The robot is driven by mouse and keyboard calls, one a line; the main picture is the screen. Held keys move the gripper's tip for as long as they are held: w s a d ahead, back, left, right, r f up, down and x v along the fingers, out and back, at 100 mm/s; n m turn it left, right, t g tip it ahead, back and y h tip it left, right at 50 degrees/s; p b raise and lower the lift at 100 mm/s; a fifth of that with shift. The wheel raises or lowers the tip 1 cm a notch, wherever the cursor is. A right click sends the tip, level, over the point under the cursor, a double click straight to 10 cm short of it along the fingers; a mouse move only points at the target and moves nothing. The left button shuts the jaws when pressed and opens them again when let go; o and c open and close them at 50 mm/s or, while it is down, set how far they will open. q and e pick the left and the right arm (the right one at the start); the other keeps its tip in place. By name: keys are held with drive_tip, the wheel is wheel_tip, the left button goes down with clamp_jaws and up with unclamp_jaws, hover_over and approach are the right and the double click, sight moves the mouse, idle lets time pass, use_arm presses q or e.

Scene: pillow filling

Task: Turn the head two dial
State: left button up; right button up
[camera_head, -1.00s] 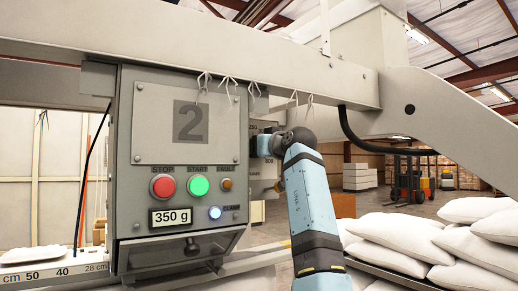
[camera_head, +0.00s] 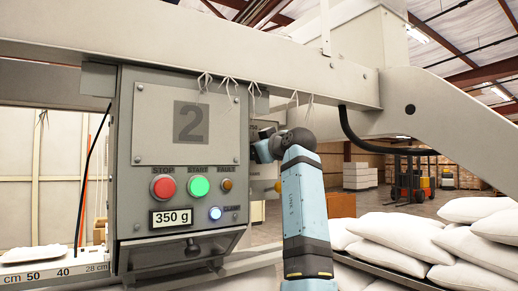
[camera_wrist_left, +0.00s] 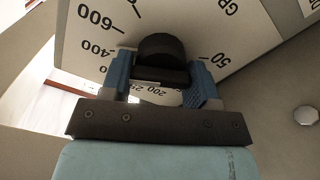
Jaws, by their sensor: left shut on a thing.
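The head two control box (camera_head: 190,165), marked with a large 2, stands left of centre in the head view. Its front display (camera_head: 171,218) reads 350 g. The dial's black knob (camera_wrist_left: 162,50) shows in the left wrist view on a pale plate (camera_wrist_left: 200,22) printed with numbers such as 200, 400 and 600. My left gripper (camera_wrist_left: 160,78) has its blue fingers on either side of the knob and is shut on it. In the head view my left wrist is at the box's right side, where the dial face is hidden. My right gripper is out of view.
White pillows (camera_head: 405,243) are piled at the right. A beam (camera_head: 260,65) crosses above the box. Red, green and orange controls and a lit clamp lamp (camera_head: 215,213) are on the box front. A forklift (camera_head: 412,178) stands far back.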

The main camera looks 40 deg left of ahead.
use_arm(q)
drive_tip(key=n, duration=0.6)
drive_tip(key=shift+s+f+n+b, duration=0.1)
drive_tip(key=shift+n+b, duration=0.2)
drive_tip(key=shift+b, duration=0.1)
drive_tip(key=n+b, duration=0.1)
drive_tip(key=n, duration=0.5)
drive_tip(key=shift+f, duration=0.1)
drive_tip(key=shift+n, duration=0.3)
drive_tip(key=o, duration=0.9)
drive_tip(key=b+v, duration=0.3)
drive_tip(key=v, duration=1)
drive_tip(key=shift+s+d, duration=0.15)
drive_tip(key=shift+d, duration=0.2)
